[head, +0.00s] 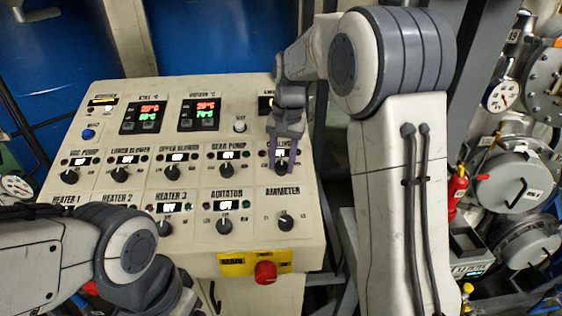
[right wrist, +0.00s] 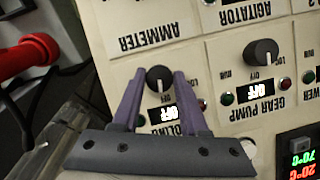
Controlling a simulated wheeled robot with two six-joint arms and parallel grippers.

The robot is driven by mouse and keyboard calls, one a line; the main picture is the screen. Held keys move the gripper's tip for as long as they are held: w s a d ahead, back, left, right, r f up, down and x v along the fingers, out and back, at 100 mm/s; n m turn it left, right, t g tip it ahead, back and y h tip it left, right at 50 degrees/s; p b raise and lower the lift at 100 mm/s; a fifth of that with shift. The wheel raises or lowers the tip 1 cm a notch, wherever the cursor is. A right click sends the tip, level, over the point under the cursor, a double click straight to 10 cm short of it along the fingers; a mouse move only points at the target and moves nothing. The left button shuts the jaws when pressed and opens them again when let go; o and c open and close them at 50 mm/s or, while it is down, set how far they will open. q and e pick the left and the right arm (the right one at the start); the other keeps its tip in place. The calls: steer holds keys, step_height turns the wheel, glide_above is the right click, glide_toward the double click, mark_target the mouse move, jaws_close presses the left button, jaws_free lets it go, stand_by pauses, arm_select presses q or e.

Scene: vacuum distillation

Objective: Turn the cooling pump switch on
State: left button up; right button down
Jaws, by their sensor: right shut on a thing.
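The cooling pump switch is a black round knob (right wrist: 159,79) between my right gripper's fingertips in the right wrist view. Its label is partly hidden by the gripper, and the small display beside it reads OFF. My right gripper (head: 281,165) reaches down onto the control panel from above and is shut on this knob, with one purple finger on each side.
The sloped panel (head: 258,203) carries several other knobs, including the gear pump knob (head: 225,170), the ammeter knob (head: 286,222) and the agitator knob (head: 224,226). A red emergency button (head: 265,272) sits at the front. Pipes and gauges (head: 503,96) stand at the right.

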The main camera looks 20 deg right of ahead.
steer(key=m, duration=0.2)
steer(key=m+t+y, duration=0.1)
steer(key=m, duration=0.2)
steer(key=shift+d+b, duration=0.2)
steer(key=shift+b, duration=0.2)
steer(key=m+t, duration=0.1)
steer(key=m, duration=0.1)
steer(key=m+t+y, duration=0.1)
steer(key=m, duration=0.1)
steer(key=shift+s+m+b, duration=0.15)
steer(key=shift+m+b, duration=0.15)
steer(key=shift+b, duration=0.05)
steer(key=shift+c, duration=2.2)
jaws_free()
steer(key=b+v, duration=0.2)
steer(key=v, duration=0.8)
steer(key=shift+r, duration=0.25)
